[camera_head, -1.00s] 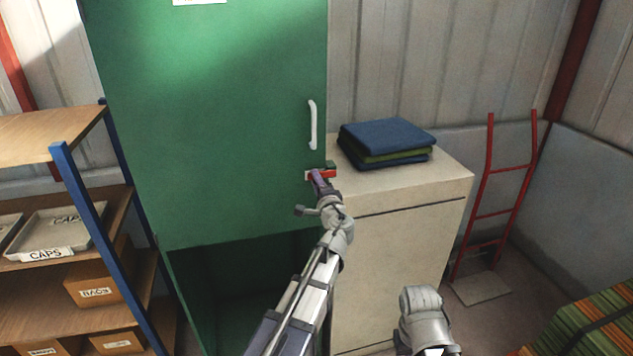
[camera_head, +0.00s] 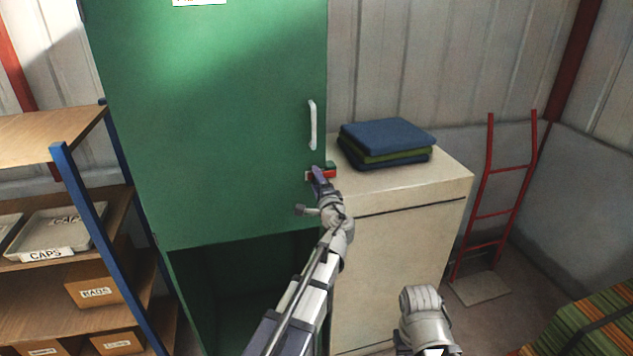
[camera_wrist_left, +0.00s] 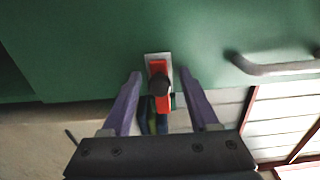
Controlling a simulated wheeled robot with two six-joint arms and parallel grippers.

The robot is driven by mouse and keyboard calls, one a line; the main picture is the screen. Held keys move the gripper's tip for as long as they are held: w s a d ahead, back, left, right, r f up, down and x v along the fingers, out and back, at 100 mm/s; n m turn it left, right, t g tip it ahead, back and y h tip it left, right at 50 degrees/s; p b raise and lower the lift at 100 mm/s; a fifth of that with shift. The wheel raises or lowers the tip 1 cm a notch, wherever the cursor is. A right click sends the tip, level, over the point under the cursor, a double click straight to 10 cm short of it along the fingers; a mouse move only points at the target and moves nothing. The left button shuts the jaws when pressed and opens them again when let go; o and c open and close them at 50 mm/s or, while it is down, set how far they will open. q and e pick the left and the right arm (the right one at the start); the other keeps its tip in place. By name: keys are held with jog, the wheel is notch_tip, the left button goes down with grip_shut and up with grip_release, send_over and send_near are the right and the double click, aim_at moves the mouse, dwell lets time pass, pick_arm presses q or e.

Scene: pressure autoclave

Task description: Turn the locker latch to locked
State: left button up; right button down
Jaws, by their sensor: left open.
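The green locker door (camera_head: 215,130) stands shut in the head view, with a red latch (camera_head: 328,174) at its right edge below the white handle (camera_head: 313,125). My left gripper (camera_head: 318,172) is at the latch. In the wrist view its purple fingers (camera_wrist_left: 160,88) are open, one on each side of the latch, with gaps on both sides. In the head view the gripper partly hides the latch. My right gripper is not clearly visible.
A beige cabinet (camera_head: 400,240) with folded blue and green cloths (camera_head: 385,142) stands right of the locker. A shelf with a CAPS tray (camera_head: 62,232) is at left. A red hand truck (camera_head: 495,200) leans at the right wall.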

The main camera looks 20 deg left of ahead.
pick_arm(q)
jog(key=v, duration=0.7)
jog(key=shift+s+d, duration=0.25)
jog(key=shift+s, duration=0.1)
jog(key=s+d+f+n+g+h, duration=0.2)
jog(key=s+f+n+g, duration=0.15)
jog(key=s+f, duration=0.3)
jog(key=s+d+f+n+g+h, duration=0.1)
jog(key=s+d+f+n+g, duration=0.2)
jog(key=s+f+g, duration=0.4)
jog(key=s+d+f+n+g+h, duration=0.1)
jog(key=s+d+f+g+h, duration=0.4)
jog(key=s+d+f, duration=0.3)
jog(key=s+d, duration=0.4)
jog(key=s, duration=0.1)
jog(key=shift+s+d+f+h, duration=0.15)
jog(key=shift+s+f+h, duration=0.05)
jog(key=shift+s+h, duration=0.2)
